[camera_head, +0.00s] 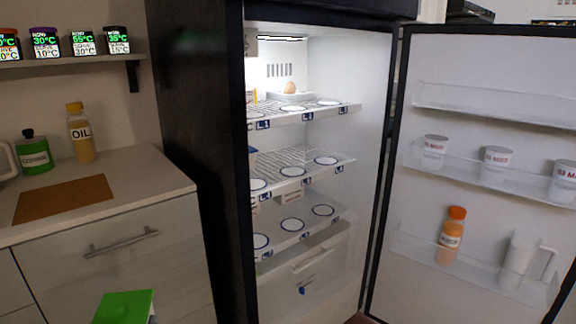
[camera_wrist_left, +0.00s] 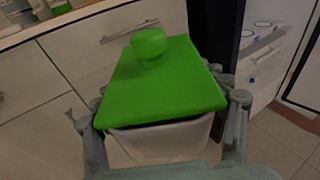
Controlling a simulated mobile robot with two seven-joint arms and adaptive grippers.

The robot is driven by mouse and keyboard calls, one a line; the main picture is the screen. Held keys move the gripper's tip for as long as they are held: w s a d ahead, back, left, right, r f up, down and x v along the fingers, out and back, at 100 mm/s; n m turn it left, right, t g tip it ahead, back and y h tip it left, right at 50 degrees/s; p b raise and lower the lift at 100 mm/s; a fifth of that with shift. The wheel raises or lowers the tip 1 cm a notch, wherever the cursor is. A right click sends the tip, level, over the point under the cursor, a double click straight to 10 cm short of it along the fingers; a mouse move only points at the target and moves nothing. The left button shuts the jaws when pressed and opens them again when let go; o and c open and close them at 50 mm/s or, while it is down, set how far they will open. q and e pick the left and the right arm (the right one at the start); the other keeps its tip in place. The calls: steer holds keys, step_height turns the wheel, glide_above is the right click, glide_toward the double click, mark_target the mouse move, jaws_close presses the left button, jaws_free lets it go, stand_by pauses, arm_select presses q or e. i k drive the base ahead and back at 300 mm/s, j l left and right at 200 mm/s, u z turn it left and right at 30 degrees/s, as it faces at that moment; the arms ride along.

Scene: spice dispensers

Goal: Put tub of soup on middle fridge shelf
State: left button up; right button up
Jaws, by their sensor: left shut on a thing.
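A tub with a green lid (camera_wrist_left: 160,82) and whitish body (camera_wrist_left: 160,142) fills the left wrist view. My left gripper (camera_wrist_left: 163,112) is shut on it, one finger at each side. In the head view only the green lid (camera_head: 124,307) shows clearly, low at the bottom edge, in front of the drawers and left of the fridge. The fridge is open and lit. Its middle shelf (camera_head: 300,158) is a wire rack with round white markers and no tub on it. My right gripper is not in view.
The fridge's dark left side (camera_head: 190,120) stands between the counter (camera_head: 110,185) and the shelves. The open door (camera_head: 480,70) at right holds several cups, an orange bottle (camera_head: 451,235) and a jug (camera_head: 518,265). An egg (camera_head: 290,88) sits on the top shelf.

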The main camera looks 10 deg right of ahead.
mark_target(288, 168)
steer(key=i+l+z, duration=0.4)
steer(key=l+z, duration=0.2)
steer(key=i+l+z, duration=0.1)
steer(key=i+l, duration=0.5)
steer(key=l, duration=0.2)
steer(key=z, duration=0.05)
